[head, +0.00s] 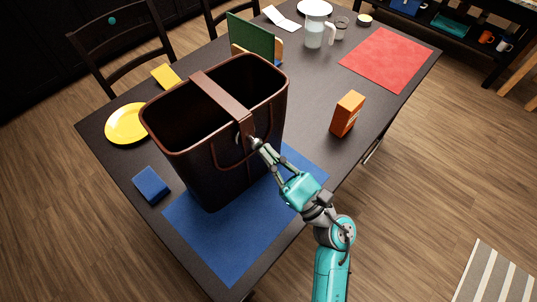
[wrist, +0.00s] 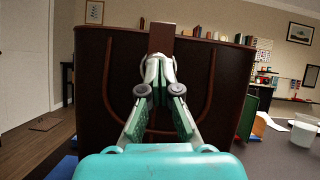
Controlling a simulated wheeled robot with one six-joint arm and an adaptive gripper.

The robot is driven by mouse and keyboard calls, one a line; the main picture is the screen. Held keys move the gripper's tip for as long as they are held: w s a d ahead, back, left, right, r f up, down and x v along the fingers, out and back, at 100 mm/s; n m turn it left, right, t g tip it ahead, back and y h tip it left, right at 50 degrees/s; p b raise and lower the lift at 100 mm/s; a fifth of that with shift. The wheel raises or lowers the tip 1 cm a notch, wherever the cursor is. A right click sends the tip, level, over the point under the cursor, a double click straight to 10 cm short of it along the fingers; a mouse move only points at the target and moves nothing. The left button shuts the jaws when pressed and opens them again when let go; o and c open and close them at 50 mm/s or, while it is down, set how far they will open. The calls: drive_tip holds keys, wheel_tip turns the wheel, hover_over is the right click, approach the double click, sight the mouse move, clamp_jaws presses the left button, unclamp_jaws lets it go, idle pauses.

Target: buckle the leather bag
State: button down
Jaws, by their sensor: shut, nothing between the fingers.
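The dark brown leather bag (head: 205,165) stands upright and open-topped on a blue mat (head: 230,235). A lighter brown strap (head: 222,100) runs across its opening and over the front rim. In the wrist view the bag (wrist: 90,85) fills the middle, with the strap (wrist: 162,38) coming down to the fingertips and a curved handle (wrist: 108,90) around them. My gripper (head: 256,143) is shut and empty at the bag's front face, by the strap's lower end. The fingertips (wrist: 158,72) cover that end and any buckle; I cannot tell whether they touch it.
A blue box (head: 151,184) and a yellow plate (head: 127,124) lie left of the bag. A green book (head: 252,40) stands behind it. An orange carton (head: 347,114) stands to the right. A glass pitcher (head: 315,33) and red mat (head: 388,60) are farther back.

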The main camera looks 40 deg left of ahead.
wheel_tip(320, 180, up, 12)
drive_tip(key=shift+r, duration=0.15)
idle(0.4)
drive_tip(key=shift+d, duration=0.1)
idle(1.2)
drive_tip(key=a+f+v, duration=0.1)
drive_tip(key=f+v, duration=0.1)
drive_tip(key=v, duration=1)
drive_tip(key=shift+w+f, duration=0.3)
drive_tip(key=shift+f, duration=0.1)
drive_tip(key=shift+d, duration=0.2)
